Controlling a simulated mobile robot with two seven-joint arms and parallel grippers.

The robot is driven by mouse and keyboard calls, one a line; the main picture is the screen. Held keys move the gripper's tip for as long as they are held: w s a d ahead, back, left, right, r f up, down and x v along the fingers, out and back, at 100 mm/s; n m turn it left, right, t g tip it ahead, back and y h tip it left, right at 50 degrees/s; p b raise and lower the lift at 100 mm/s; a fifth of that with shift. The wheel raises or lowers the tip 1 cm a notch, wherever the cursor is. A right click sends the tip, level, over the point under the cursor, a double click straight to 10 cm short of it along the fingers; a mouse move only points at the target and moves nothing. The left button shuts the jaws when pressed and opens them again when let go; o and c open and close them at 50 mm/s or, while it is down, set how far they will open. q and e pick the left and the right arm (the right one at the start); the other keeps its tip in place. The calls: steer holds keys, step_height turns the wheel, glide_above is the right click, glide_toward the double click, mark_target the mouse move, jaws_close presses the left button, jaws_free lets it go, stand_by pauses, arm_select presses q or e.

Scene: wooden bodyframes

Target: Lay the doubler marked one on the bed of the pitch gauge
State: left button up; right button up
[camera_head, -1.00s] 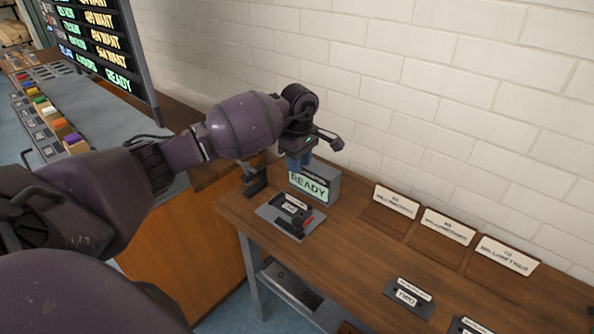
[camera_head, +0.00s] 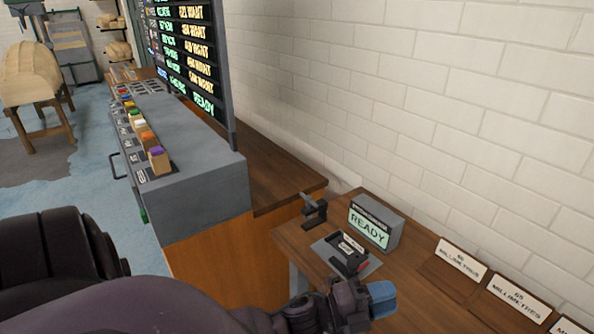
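The gauge's grey bed plate (camera_head: 326,252) lies on the wooden bench beside a grey box with a green READY display (camera_head: 369,228). A dark piece with white labels (camera_head: 350,246) sits on the plate, with a small red part at its right. I cannot read the labels or tell whether this piece is a doubler. My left gripper (camera_head: 378,300) is at the bottom edge, in front of the plate and apart from it in the picture. Its blue end shows, but its finger gap does not. My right gripper is out of view.
A dark bracket (camera_head: 314,211) stands left of the plate. Signs in millimetres (camera_head: 461,260) stand along the wall at right. A grey console (camera_head: 190,165) with coloured blocks and a tall status board (camera_head: 187,60) are at left. The bench between display and signs is bare.

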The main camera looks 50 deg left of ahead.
arm_select(q)
steer(key=s+a+f+n+g+y, duration=0.3)
steer(key=s+f+n, duration=0.4)
steer(key=n, duration=0.3)
steer(key=s+a+f+n+g+y, duration=0.3)
steer(key=s+a+f+n+y, duration=0.1)
steer(key=s+f+n+y, duration=0.4)
step_height(320, 180, down, 2)
steer(key=n, duration=0.3)
steer(key=shift+s+a+f, duration=0.15)
steer(key=shift+s+a, duration=0.15)
steer(key=shift+a, duration=0.1)
